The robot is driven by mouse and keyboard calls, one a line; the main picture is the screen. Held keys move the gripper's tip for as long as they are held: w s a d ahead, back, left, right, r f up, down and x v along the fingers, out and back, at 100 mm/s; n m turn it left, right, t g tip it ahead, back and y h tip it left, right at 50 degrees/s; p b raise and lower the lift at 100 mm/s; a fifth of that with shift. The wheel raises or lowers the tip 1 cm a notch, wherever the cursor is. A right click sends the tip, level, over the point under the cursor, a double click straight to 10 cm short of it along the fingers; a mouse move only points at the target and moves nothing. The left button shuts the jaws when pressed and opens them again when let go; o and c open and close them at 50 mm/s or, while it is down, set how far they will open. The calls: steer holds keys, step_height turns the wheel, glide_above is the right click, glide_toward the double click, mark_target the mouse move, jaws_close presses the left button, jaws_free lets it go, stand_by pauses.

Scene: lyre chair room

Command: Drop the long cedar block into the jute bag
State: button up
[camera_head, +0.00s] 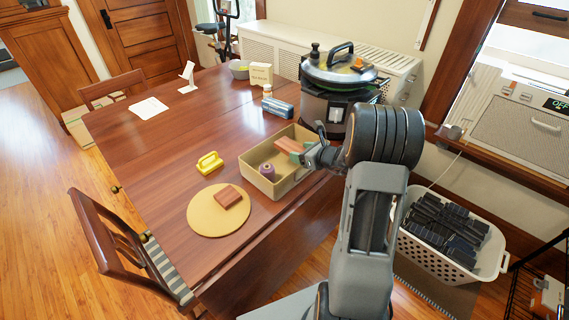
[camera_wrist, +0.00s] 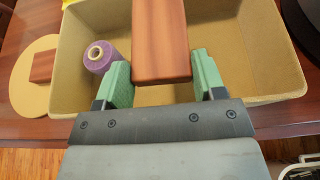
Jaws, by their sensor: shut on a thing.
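A long reddish-brown cedar block (camera_wrist: 160,38) is between the green pads of my gripper (camera_wrist: 163,75). The gripper is shut on it. In the head view the block (camera_head: 288,144) and my gripper (camera_head: 301,152) are over the open tan container on the table, which looks like the jute bag (camera_head: 282,189). In the wrist view the bag (camera_wrist: 245,50) lies below and around the block. I cannot tell how far the block is above the bag's floor. A purple spool (camera_wrist: 101,57) sits inside the bag, left of the block.
A round yellow board (camera_head: 204,222) with a shorter brown block (camera_head: 228,196) is left of the bag. A large cooker (camera_head: 335,100) stands close behind. A white basket (camera_head: 425,256) is at right.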

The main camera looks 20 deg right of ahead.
steer(key=o, duration=1)
steer(key=v, duration=1.3)
steer(key=shift+s+d+r, duration=0.15)
steer(key=shift+s, duration=0.2)
